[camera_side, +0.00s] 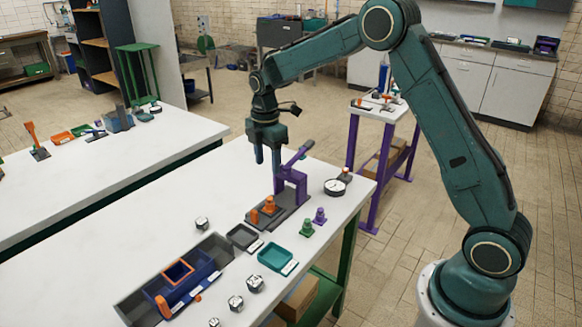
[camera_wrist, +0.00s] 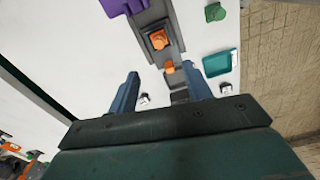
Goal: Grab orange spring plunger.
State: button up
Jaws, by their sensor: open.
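An orange spring plunger (camera_side: 270,204) stands in the grey base (camera_side: 289,214) of the purple lever press (camera_side: 291,185). It also shows in the wrist view (camera_wrist: 158,39), in a dark square seat. A smaller orange piece (camera_side: 254,217) sits beside it on the same base, and it shows in the wrist view (camera_wrist: 169,67) near the line between my fingertips. My gripper (camera_side: 267,172) points down, open and empty, above the table behind the plunger. In the wrist view my gripper (camera_wrist: 163,76) has its fingers spread wide, with the plunger beyond the fingertips.
A green plunger (camera_side: 306,229) and a purple one (camera_side: 319,215) stand right of the base. A dial gauge (camera_side: 335,187), dark tray (camera_side: 243,237), teal tray (camera_side: 276,259) and dark bin (camera_side: 145,303) are nearby. The press lever rises close to my gripper.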

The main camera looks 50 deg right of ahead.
send_over(269, 198)
jog(key=shift+s+f, duration=0.1)
jog(key=shift+f, duration=3.8)
jog(key=shift+f, duration=0.1)
jog(key=shift+f, duration=2.5)
jog(key=shift+c, duration=0.2)
grip_shut()
